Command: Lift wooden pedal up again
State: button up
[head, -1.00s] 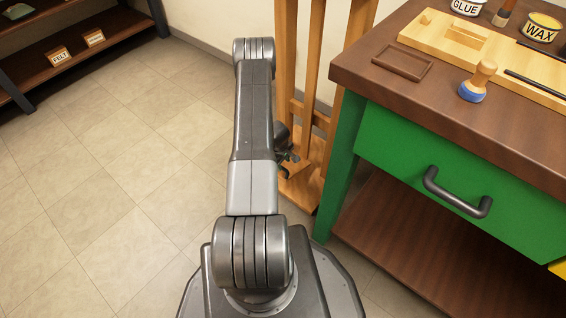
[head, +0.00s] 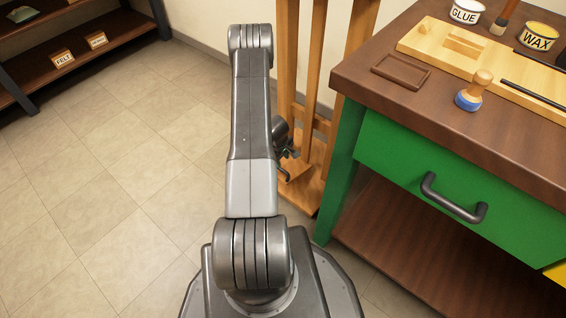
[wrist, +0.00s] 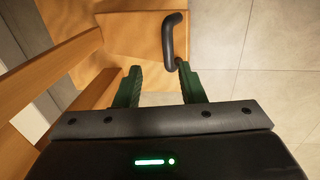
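The wooden pedal (wrist: 140,38) shows in the wrist view as a light wood board with a dark bent handle (wrist: 170,42). The handle's lower end is close to the right fingertip; I cannot tell whether they touch. In the head view the pedal (head: 303,196) is low at the foot of the wooden stand (head: 318,70). My gripper (head: 288,152) is partly hidden there behind my arm.
The green workbench (head: 440,165) stands to the right of the stand, with glue, wax and a blue-based stamp on top. A dark shelf (head: 90,60) is at the upper left. The tiled floor (head: 110,180) at left is clear. Wooden stand posts (wrist: 50,70) fill the wrist view's left.

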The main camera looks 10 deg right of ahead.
aim_at(282, 170)
notch_tip(282, 170, up, 8)
jog(key=a+p, duration=0.1)
jog(key=p, duration=0.1)
jog(key=shift+s, duration=0.4)
jog(key=shift+f, duration=0.1)
jog(key=f+b, duration=0.1)
jog(key=f, duration=0.3)
jog(key=w+d+f+b, duration=0.1)
jog(key=f+b, duration=0.1)
jog(key=f, duration=0.3)
jog(key=f+b, duration=0.1)
jog(key=f, duration=0.4)
jog(key=shift+w+d, duration=0.15)
jog(key=shift+d, duration=0.15)
jog(key=shift+a+f+b, duration=0.1)
jog(key=shift+f+b, duration=0.2)
jog(key=shift+b, duration=0.05)
jog(key=shift+s+a+f, duration=0.1)
jog(key=shift+s+a, duration=0.2)
